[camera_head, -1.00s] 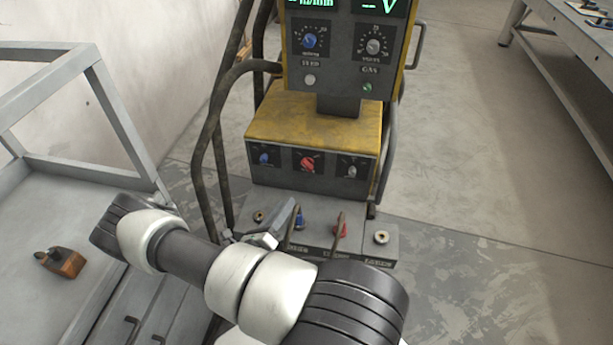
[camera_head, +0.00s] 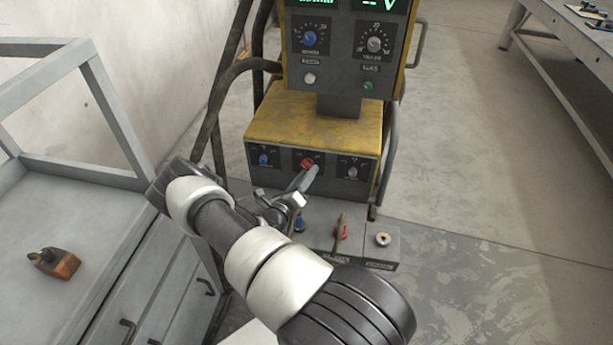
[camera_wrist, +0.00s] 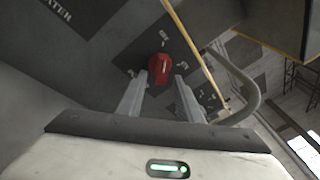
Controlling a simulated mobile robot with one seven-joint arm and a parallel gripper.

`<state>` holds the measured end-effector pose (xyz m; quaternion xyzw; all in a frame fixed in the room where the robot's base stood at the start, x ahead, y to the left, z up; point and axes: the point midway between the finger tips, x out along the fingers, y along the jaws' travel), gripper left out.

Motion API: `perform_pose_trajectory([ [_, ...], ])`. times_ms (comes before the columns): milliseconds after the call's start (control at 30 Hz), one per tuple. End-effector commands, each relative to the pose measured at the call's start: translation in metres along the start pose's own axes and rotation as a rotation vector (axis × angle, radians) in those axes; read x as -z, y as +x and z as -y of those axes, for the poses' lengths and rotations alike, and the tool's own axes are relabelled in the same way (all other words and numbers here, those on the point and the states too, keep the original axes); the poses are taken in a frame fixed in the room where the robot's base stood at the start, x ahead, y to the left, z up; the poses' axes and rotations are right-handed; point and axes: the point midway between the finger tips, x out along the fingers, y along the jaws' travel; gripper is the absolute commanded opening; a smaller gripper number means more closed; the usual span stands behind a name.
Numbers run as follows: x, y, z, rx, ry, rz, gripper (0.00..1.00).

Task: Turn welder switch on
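The welder (camera_head: 262,130) is a yellow and dark grey machine in the middle of the head view. Its lower front panel carries a red rotary switch (camera_head: 306,163) between a blue knob (camera_head: 263,160) and a grey knob (camera_head: 352,172). My gripper (camera_head: 312,172) is at this panel, its fingertips close to the red switch. In the wrist view, the red switch (camera_wrist: 158,66) lies just beyond the two fingers of my gripper (camera_wrist: 165,80), which are spread apart. The switch is not between them by much, if at all; I cannot tell whether they touch it.
The upper panel has a blue dial (camera_head: 310,38), a grey dial (camera_head: 375,44) and lit green displays. Cable sockets (camera_head: 383,239) sit on the ledge below. Thick hoses (camera_head: 212,130) hang at the left. A grey cabinet (camera_head: 100,270) with a wooden-handled tool (camera_head: 55,262) stands at left.

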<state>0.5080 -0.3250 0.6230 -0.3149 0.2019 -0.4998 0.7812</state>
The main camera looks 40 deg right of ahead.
Motion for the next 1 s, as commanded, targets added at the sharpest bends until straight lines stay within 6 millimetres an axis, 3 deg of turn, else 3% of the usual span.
perform_pose_trajectory([
  [200, -0.0002, 0.0002, 0.0001, 0.000, 0.000, 0.000, 0.31],
  [400, -0.0002, 0.0000, 0.0001, 0.000, 0.001, 0.000, 0.00],
  [733, -0.0012, -0.0004, 0.0005, -0.006, 0.031, -0.006, 0.00],
  [1000, -0.0038, -0.0008, 0.0004, -0.034, 0.177, -0.035, 0.00],
])
